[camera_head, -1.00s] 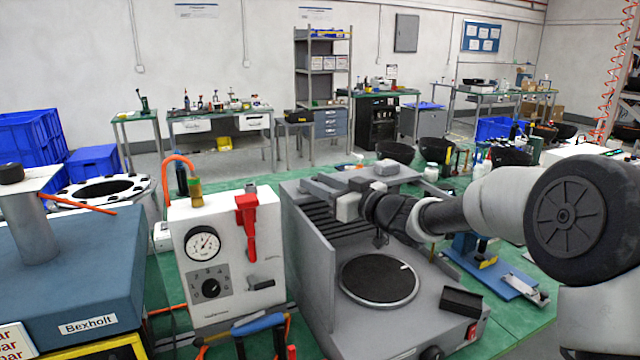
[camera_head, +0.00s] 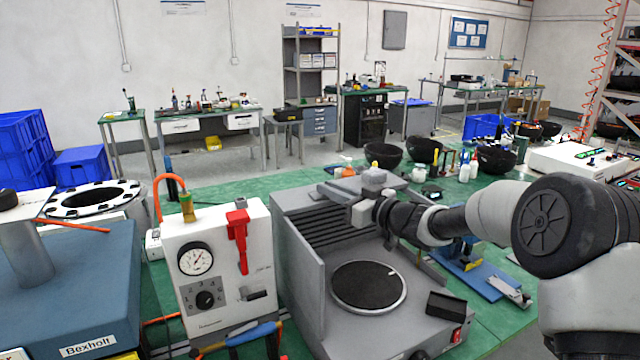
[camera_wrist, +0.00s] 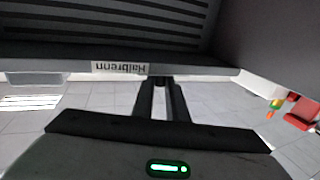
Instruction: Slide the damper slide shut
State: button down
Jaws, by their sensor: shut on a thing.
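The damper slide (camera_head: 338,190) looks like a flat grey plate along the top back of the grey oven-like machine (camera_head: 318,270), above its dark slats. My gripper (camera_head: 361,212) is at the slide's front edge and reaches in from the right. In the wrist view the two dark fingers (camera_wrist: 160,85) point at a grey edge with an upside-down "Halbrenn" label (camera_wrist: 119,68). They are closed on a part of the slide, but the fingertips are partly hidden under that edge. A grey knob-like block (camera_head: 374,180) stands just behind my gripper.
A white gauge box (camera_head: 225,285) with a red lever (camera_head: 238,240) stands left of the machine. A round dark plate (camera_head: 368,286) lies in its floor, with a small black block (camera_head: 445,302) to the right. Black bowls (camera_head: 383,155) stand behind on the green bench.

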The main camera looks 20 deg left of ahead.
jog(key=c, duration=1.7)
grip_release()
jog(key=shift+w+d, duration=0.25)
jog(key=shift+c, duration=0.2)
jog(key=shift+s+a, duration=0.1)
jog(key=v, duration=1.7)
jog(key=shift+s+d, duration=0.2)
